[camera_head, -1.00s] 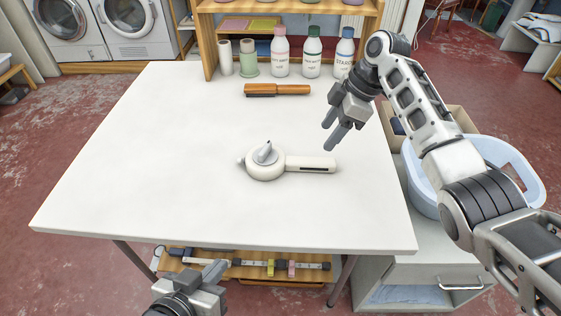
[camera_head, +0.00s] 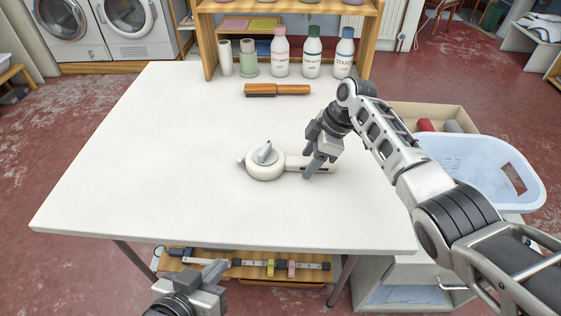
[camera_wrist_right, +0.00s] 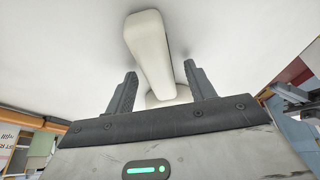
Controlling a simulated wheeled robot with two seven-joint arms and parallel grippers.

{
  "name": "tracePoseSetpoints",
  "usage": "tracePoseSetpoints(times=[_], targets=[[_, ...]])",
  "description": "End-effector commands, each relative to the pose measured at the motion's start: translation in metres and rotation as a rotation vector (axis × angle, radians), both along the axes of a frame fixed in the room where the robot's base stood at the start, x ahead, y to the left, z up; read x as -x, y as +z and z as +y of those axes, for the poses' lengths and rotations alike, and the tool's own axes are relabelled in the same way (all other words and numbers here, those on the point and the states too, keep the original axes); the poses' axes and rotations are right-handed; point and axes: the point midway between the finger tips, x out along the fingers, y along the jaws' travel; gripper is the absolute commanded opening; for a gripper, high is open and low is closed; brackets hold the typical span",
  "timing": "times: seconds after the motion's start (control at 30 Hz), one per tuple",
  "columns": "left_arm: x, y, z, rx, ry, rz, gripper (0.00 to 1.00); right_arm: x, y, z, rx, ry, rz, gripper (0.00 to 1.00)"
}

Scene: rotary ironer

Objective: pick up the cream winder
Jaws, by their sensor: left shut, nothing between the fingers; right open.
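The cream winder (camera_head: 266,166) lies on the white table, with a round body, a grey knob on top and a straight handle pointing right. My right gripper (camera_head: 312,172) is open over the handle, one finger in front of it. In the right wrist view the winder's handle (camera_wrist_right: 150,50) shows between and beyond the two open fingers of the right gripper (camera_wrist_right: 160,85). I cannot tell whether the fingers touch it. My left gripper (camera_head: 214,271) is shut and empty, low in front of the table's near edge.
A brush with a wooden handle (camera_head: 290,89) lies farther back on the table (camera_head: 150,170). Several bottles (camera_head: 312,58) and two rolls stand at the back edge by a wooden shelf. A pale blue basket (camera_head: 460,160) is at the right. The table's left side is clear.

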Motion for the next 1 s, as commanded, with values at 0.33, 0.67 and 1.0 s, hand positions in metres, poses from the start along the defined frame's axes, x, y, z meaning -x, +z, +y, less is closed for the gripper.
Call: tracePoseSetpoints(times=[0.33,0.67,1.0], targets=[[0.0000,0.0000,0.0000,0.000,0.000,0.000,0.00,0.0000,-0.0019,0.0000,-0.001,0.000,0.000,0.55],[0.0000,0.0000,0.0000,0.000,0.000,0.000,0.00,-0.0001,-0.0046,0.0002,-0.001,0.000,-0.001,0.55],[0.0000,0.0000,0.0000,0.000,0.000,0.000,0.00,0.0000,-0.0045,0.0000,-0.001,0.000,0.000,0.04]])
